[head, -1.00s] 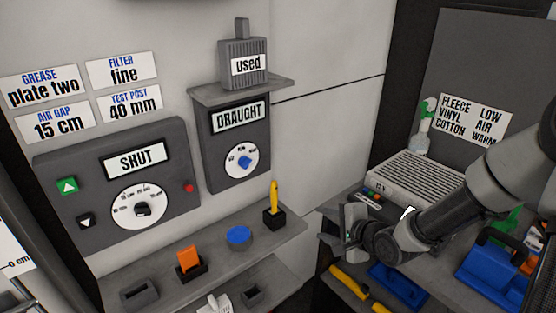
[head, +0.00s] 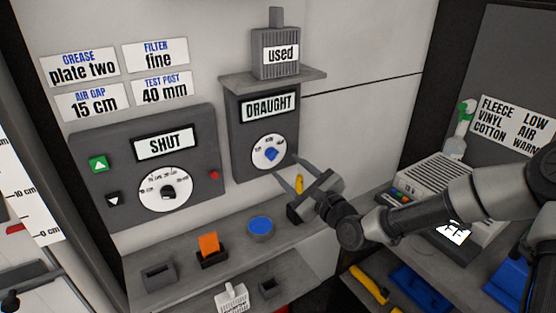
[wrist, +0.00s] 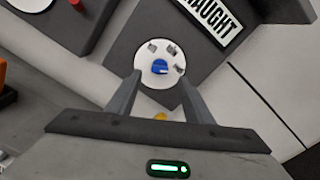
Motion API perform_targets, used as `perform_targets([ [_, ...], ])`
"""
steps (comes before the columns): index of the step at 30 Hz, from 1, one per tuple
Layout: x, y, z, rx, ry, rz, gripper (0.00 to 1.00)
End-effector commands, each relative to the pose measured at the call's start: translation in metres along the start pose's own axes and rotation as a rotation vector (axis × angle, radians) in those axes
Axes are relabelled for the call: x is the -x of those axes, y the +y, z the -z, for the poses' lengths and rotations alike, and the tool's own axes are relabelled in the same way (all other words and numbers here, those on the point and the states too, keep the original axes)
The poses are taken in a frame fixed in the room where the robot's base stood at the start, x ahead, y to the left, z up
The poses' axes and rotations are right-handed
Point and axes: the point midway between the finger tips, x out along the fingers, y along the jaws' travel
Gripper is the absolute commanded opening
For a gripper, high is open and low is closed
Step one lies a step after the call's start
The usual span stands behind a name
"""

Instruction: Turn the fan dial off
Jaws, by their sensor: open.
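The fan dial is a blue knob (head: 271,154) on a white round face, on the dark grey panel (head: 240,150) labelled DRAUGHT. In the wrist view the blue knob (wrist: 160,67) sits on the white face, seen between and beyond my fingers. Its pointer setting is too small to read surely. My gripper (head: 286,172) is open and empty, just below and to the right of the dial, its fingers pointing at the panel. In the wrist view my gripper (wrist: 158,88) has its fingers on either side of the dial's lower part. I see no grip on the knob.
A shelf with a box marked used (head: 276,62) sits above. Below, a ledge holds an orange piece (head: 209,244), a blue disc (head: 260,225) and a yellow tool (head: 299,185), partly behind my gripper.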

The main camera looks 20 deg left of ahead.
Motion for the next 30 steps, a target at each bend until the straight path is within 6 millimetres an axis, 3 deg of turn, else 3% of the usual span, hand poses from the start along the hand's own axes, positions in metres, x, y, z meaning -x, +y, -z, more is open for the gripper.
perform_targets([
  [3,-0.026,0.001,-0.001,0.001,-0.003,-0.001,0.47],
  [9,-0.054,0.0,0.0,0.001,-0.001,0.0,0.47],
  [22,-0.066,0.0,0.0,0.001,0.001,-0.001,0.47],
  [23,-0.066,0.0,0.0,0.001,0.0,0.0,0.45],
  [30,-0.065,0.0,0.0,0.001,0.0,0.0,0.06],
])
